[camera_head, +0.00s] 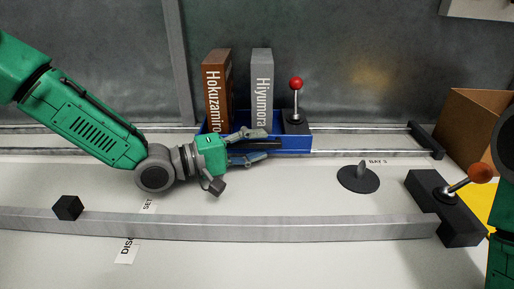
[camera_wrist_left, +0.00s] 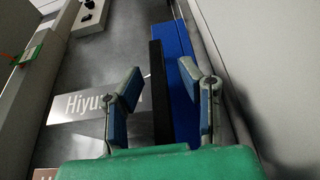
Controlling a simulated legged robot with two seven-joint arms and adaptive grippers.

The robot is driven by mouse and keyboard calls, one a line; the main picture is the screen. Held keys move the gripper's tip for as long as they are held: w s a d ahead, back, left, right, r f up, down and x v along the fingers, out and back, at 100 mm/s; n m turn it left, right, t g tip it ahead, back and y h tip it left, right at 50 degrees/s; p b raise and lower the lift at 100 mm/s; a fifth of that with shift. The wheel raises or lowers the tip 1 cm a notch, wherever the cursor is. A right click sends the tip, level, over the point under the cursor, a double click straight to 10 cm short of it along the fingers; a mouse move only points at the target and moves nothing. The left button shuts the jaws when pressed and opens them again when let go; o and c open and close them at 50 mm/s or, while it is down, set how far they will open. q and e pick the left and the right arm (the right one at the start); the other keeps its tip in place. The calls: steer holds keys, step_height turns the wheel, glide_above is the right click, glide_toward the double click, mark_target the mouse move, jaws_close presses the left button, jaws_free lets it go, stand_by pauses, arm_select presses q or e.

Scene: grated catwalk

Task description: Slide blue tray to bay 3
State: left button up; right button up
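The blue tray (camera_head: 300,143) sits on the rails at the back of the bench, left of the BAY 3 label (camera_head: 378,162). It holds a brown book (camera_head: 217,85), a grey book (camera_head: 262,85) and a black block with a red-knobbed lever (camera_head: 295,104). My left gripper (camera_head: 266,145) is at the tray's front, its fingers apart, one above the other in the head view. In the left wrist view the fingers (camera_wrist_left: 163,88) stand on either side of the tray's blue wall (camera_wrist_left: 182,110) and a black strip; contact is unclear. My right gripper is out of view.
A black stop (camera_head: 426,140) closes the rails' right end. A grey disc with a fin (camera_head: 358,179) lies in front of the rails. A black lever unit with an orange knob (camera_head: 446,205) stands at right, a black cube (camera_head: 68,207) at left. The rails right of the tray are clear.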

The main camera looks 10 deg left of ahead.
arm_select(q)
steer(key=shift+d, duration=0.15)
steer(key=shift+a, duration=0.4)
steer(key=shift+a+f, duration=0.1)
steer(key=shift+a, duration=0.5)
jaws_close()
steer(key=shift+w+d+f, duration=0.1)
steer(key=shift+w+d, duration=0.05)
steer(key=shift+d, duration=1.45)
steer(key=w+d, duration=0.1)
steer(key=d, duration=0.6)
steer(key=w+d, duration=0.1)
steer(key=d, duration=0.6)
steer(key=w+d, duration=0.2)
steer(key=d, duration=0.5)
steer(key=shift+d+f, duration=0.15)
steer(key=shift+f, duration=0.05)
jaws_free()
steer(key=shift+w+r, duration=0.1)
steer(key=shift+r, duration=0.05)
